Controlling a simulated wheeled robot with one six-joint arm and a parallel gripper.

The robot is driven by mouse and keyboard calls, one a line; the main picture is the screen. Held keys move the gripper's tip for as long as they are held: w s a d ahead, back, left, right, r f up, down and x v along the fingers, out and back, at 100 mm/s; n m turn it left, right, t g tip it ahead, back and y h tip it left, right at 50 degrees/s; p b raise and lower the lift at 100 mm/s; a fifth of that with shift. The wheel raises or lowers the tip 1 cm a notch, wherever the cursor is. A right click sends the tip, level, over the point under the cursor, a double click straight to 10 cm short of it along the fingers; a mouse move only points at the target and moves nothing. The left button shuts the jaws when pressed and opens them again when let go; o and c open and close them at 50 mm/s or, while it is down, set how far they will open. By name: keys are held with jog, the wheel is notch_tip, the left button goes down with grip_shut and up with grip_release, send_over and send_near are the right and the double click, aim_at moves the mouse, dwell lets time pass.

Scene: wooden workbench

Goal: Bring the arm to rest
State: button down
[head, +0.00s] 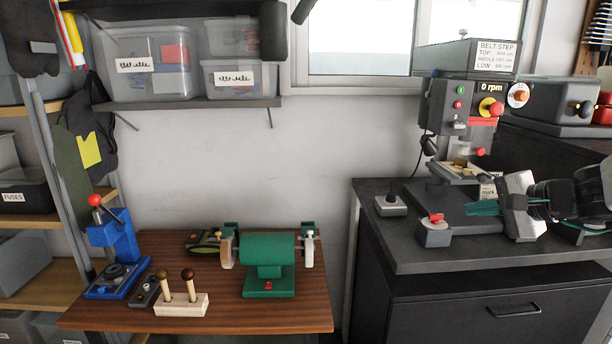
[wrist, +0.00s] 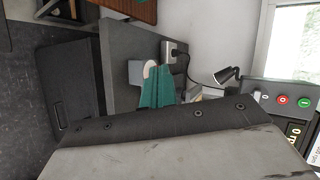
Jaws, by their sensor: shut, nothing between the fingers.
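My gripper (head: 484,208) is at the right of the head view, above the dark grey bench top (head: 415,262). Its teal fingers point left, in front of the drill press (head: 462,115), and look closed together with nothing held. In the wrist view the teal fingers of my gripper (wrist: 154,82) also lie together, over the dark bench. My own grey wrist housing fills the lower part of that view and hides what lies behind it.
A small grey box with a red switch (head: 434,232) stands just left of my gripper. A grey socket box (head: 391,205) is farther left. On the wooden table (head: 215,318) are a green bench grinder (head: 268,250), a blue press (head: 117,245) and a wooden tool holder (head: 181,305).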

jog(key=s+a+f+n+g+y, duration=0.1)
jog(key=s+a+f+n+g, duration=0.1)
jog(key=s+a+n+g, duration=0.45)
jog(key=s+a+f+n+g+h, duration=0.1)
jog(key=s+n+h, duration=0.1)
jog(key=s, duration=0.8)
jog(key=s+a+f+n+g+h, duration=0.1)
jog(key=s+n+h, duration=0.2)
jog(key=s, duration=0.8)
jog(key=shift+s+n+g+h, duration=0.25)
jog(key=shift+n+g+h, duration=0.1)
jog(key=shift+h, duration=0.65)
jog(key=shift+a, duration=0.1)
